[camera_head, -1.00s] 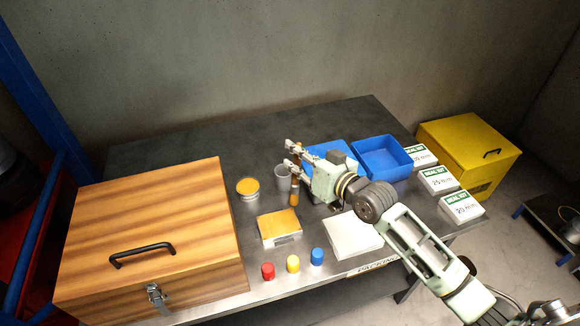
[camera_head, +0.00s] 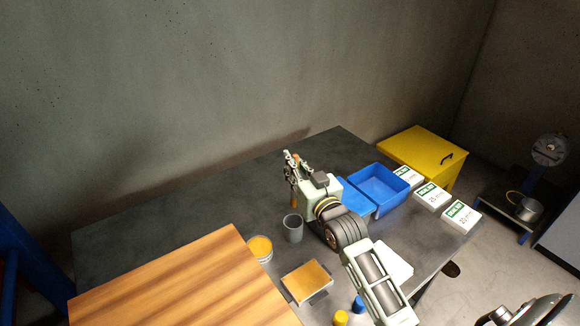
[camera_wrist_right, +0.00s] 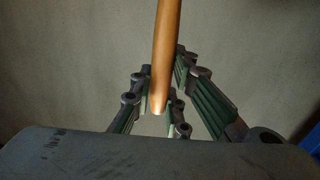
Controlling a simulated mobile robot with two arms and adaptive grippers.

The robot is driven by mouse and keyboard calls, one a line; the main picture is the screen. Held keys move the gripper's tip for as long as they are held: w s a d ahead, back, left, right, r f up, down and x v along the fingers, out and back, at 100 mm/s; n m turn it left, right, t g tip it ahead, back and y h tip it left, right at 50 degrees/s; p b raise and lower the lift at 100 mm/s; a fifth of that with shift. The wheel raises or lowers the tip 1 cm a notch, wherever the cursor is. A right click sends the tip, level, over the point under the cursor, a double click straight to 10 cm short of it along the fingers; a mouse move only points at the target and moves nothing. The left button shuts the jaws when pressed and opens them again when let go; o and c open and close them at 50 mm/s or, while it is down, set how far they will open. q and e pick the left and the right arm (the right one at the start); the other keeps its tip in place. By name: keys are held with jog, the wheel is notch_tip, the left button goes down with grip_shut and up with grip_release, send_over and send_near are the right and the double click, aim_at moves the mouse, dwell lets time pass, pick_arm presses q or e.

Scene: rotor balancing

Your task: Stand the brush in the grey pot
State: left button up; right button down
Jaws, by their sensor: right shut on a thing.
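The brush (camera_head: 293,199) has an orange-brown handle and hangs roughly upright from my right gripper (camera_head: 291,165). Its handle also shows between the fingers in the right wrist view (camera_wrist_right: 166,50). My right gripper is shut on it. The grey pot (camera_head: 293,231) stands on the dark table, just below the brush's lower end in the head view. The brush appears outside the pot, its low end near the far rim; the exact gap cannot be told. The brush's bristles are not clearly visible. My left gripper is not in view.
A tin with an orange top (camera_head: 261,248) stands left of the pot, and a flat orange-topped device (camera_head: 307,280) in front. A wooden box (camera_head: 190,285) fills the near left. A blue bin (camera_head: 379,189) and white boxes (camera_head: 429,196) are right. The table behind is clear.

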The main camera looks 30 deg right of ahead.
aim_at(294, 197)
jog(key=shift+f+b, duration=0.6)
jog(key=shift+f, duration=0.15)
notch_tip(294, 197, down, 3)
jog(key=b, duration=0.2)
jog(key=shift+w+a+r+b, duration=0.1)
jog(key=shift+a+b, duration=0.05)
jog(key=shift+b, duration=0.2)
jog(key=shift+f+b, duration=0.6)
jog(key=shift+b, duration=0.05)
jog(key=shift+f+b, duration=0.35)
jog(key=shift+f, duration=0.25)
jog(key=shift+f+b, duration=0.4)
jog(key=shift+f, duration=0.3)
jog(key=shift+f+b, duration=0.95)
jog(key=shift+f, duration=0.7)
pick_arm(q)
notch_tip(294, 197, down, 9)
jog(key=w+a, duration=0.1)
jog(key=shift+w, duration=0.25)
